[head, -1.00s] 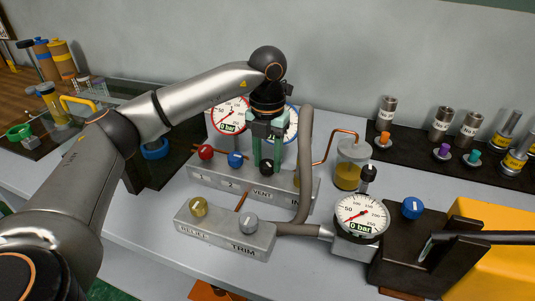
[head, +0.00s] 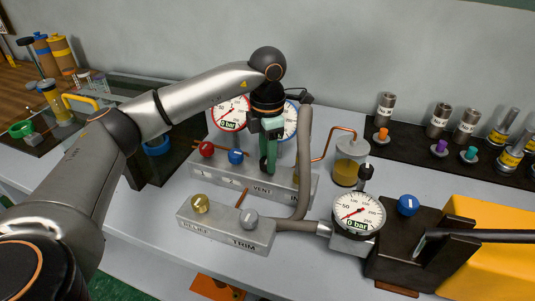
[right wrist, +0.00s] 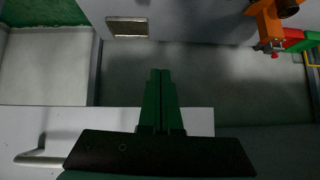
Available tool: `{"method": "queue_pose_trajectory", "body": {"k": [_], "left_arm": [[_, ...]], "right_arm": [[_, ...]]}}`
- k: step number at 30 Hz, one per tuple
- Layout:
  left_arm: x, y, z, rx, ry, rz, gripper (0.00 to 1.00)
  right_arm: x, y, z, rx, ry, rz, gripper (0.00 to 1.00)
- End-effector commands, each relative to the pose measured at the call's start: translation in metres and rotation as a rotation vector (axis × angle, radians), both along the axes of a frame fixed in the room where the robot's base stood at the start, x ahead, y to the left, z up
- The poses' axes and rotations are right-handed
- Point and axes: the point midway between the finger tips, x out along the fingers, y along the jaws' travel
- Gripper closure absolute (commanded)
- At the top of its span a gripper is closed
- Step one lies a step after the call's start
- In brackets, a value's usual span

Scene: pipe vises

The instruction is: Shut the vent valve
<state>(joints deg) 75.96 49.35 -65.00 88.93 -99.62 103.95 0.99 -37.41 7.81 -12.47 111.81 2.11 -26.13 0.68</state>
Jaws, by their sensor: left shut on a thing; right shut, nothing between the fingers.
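The vent valve is a black knob (head: 263,166) on the grey manifold block (head: 306,192), above the VENT label in the head view. My left gripper (head: 268,167) points straight down over it, with its green fingers closed on the knob. The fingers show nearly edge-on and hide most of the knob, so its pointer cannot be read. My right gripper (right wrist: 160,100) shows only in the right wrist view, with its green fingers shut and empty.
Red (head: 207,149) and blue (head: 235,157) knobs stand left of the vent. A grey hose (head: 304,150) rises close on its right. In front is the relief and trim block (head: 226,232). The visible gauges, including the front gauge (head: 357,213), read 0 bar.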

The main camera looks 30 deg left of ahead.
Motion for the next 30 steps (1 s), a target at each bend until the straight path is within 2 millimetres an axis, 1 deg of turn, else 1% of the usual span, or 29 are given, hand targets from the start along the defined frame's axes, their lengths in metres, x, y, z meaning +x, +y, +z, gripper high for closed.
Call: {"method": "queue_pose_trajectory", "body": {"k": [7,20,21,28,30], "left_arm": [[0.0008,-0.0002,0.0013,-0.002,-0.004,-0.052,1.0],[0.0008,-0.0002,0.0012,-0.001,-0.004,-0.06,1.0],[0.0008,-0.0002,0.0012,-0.001,-0.004,-0.06,0.53],[0.0005,-0.0002,0.0007,0.0,-0.002,-0.059,0.27],[0.0003,-0.0002,0.0005,0.0,-0.002,-0.059,0.26]], "right_arm": [[-0.0007,-0.0006,0.0009,0.0,0.001,-0.001,1.0],[0.0,-0.0009,0.0021,0.001,-0.003,-0.003,1.0],[0.0001,-0.0009,0.0022,0.001,-0.003,-0.003,1.0],[0.0002,-0.0007,0.0025,0.001,-0.004,-0.003,1.0],[0.0002,-0.0007,0.0025,0.001,-0.004,-0.003,1.0]]}}
